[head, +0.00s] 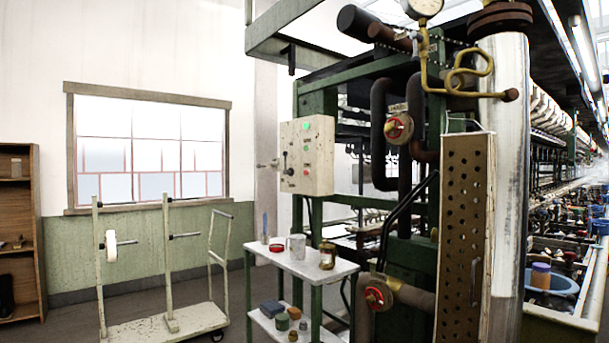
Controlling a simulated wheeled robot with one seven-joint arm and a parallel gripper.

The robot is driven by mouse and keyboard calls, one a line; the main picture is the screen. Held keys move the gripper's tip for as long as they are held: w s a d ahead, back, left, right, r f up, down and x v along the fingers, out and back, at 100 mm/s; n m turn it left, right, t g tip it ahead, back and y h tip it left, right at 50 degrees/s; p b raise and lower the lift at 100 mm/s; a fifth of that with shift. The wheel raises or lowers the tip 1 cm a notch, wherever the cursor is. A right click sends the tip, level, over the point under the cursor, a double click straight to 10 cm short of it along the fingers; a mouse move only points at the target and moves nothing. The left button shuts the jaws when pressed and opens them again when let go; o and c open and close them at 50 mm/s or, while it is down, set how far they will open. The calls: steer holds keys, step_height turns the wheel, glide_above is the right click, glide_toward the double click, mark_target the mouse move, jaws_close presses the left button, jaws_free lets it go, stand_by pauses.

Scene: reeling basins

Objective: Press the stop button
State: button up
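A cream control box (322,158) is mounted on the green machine frame, near the middle of the head view. Its face carries small round buttons in a column: a green one (306,126) at the top, another green one (306,148) below it, and a small reddish one (306,172) lower down. The reddish one may be the stop button; its label is too small to read. A dark lever and a knob stick out at the box's left side. My gripper is not in view.
A white two-tier table (330,268) with a mug, jar and other small items stands below the box. A wheeled cart (150,328) stands to the left. Pipes with red valve wheels and a perforated panel (463,240) stand to the right. Some floor shows between cart and table.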

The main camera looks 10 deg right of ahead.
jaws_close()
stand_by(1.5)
